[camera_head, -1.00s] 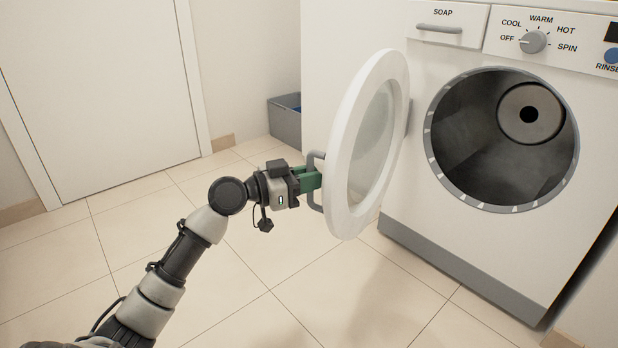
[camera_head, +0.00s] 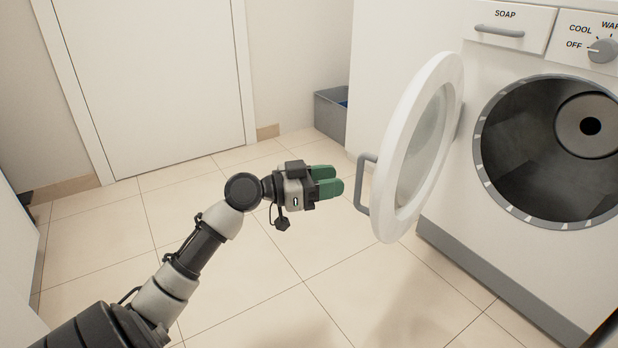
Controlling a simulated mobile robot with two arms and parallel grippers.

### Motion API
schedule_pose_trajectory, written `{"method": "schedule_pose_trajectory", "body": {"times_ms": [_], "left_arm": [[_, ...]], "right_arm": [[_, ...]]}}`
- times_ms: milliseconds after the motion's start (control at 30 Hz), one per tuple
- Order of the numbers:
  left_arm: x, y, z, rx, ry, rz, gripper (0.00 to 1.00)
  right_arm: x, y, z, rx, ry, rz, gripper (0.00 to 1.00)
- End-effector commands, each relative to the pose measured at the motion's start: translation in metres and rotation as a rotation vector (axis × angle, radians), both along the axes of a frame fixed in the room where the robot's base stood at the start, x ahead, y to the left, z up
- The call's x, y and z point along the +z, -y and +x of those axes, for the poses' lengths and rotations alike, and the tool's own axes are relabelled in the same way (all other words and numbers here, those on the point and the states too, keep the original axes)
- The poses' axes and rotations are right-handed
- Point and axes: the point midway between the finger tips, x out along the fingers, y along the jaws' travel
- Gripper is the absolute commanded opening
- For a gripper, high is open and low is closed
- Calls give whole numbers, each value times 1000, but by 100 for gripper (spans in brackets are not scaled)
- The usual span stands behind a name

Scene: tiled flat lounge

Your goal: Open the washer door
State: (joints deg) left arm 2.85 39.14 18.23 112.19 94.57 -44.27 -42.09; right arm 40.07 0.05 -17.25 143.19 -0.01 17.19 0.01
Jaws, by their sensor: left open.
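The white washer (camera_head: 445,190) stands at the right of the head view. Its round door (camera_head: 397,190) is swung wide open to the left, showing the dark, empty-looking drum (camera_head: 520,150). The grey door handle (camera_head: 362,185) sticks out from the door's left side. My left gripper (camera_head: 337,180), with green fingers, is open and empty. It is just left of the handle, apart from it, with its fingers pointing towards it. My right gripper is not in view.
A grey bin (camera_head: 330,115) with something blue inside stands by the back wall, left of the washer. A white room door (camera_head: 150,90) is at the back left. The tiled floor (camera_head: 260,270) around my left arm is clear.

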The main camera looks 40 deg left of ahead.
Motion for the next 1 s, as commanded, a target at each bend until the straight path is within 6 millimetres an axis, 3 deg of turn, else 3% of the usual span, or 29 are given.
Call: {"method": "schedule_pose_trajectory", "body": {"times_ms": [133,333,1000], "left_arm": [[2,-16,-24,1,-3,-1,40],[0,-27,-40,-1,-2,-2,40],[0,-27,-41,9,-1,-4,40]], "right_arm": [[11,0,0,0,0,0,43],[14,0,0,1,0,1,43],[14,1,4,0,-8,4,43]]}}
